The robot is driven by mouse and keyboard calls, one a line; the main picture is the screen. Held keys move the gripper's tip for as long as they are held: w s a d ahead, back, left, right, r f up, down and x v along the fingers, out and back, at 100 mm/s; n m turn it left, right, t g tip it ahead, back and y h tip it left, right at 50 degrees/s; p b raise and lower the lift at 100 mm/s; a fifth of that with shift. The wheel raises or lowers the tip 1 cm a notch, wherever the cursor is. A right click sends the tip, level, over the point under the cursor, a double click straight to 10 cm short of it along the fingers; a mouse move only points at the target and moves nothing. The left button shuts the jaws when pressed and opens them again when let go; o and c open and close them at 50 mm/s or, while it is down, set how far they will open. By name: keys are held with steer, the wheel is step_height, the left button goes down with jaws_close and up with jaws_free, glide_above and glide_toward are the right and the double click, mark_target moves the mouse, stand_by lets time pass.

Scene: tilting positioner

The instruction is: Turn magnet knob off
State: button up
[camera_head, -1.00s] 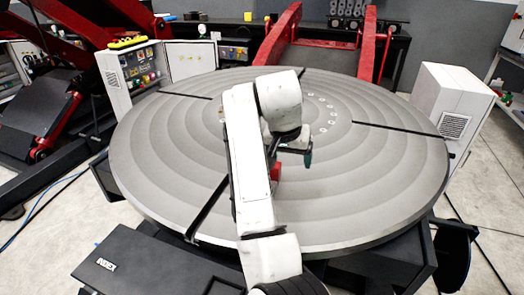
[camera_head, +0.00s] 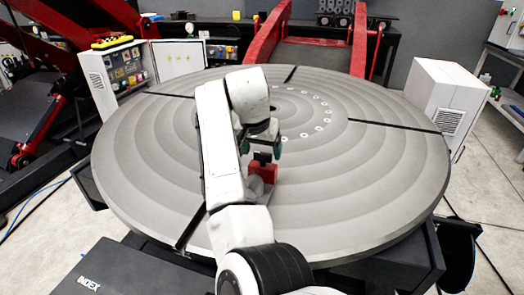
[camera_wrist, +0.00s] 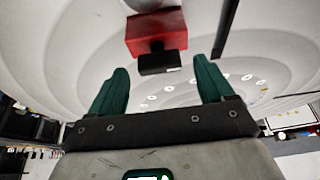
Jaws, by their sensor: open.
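A red magnet block (camera_head: 262,172) sits on the grey round table, just in front of my gripper in the head view. Its black knob (camera_head: 262,157) shows at its upper side. In the wrist view the red block (camera_wrist: 156,32) is at the top centre, with the black knob (camera_wrist: 160,64) facing my gripper. My gripper (camera_head: 261,148) is open, with green fingers. In the wrist view the fingers (camera_wrist: 161,72) are at the left and right of the knob, with gaps on both sides. Whether they reach its depth is unclear. My arm covers part of the table left of the block.
The round table (camera_head: 370,190) has dark slots and a ring of small holes near its middle. Its surface right of the block is clear. A white cabinet (camera_head: 435,105) stands beyond its right edge. Red arms (camera_head: 358,45) and an open control box (camera_head: 115,75) stand behind.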

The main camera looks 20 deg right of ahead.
steer(key=shift+x, duration=0.85)
steer(key=c, duration=1)
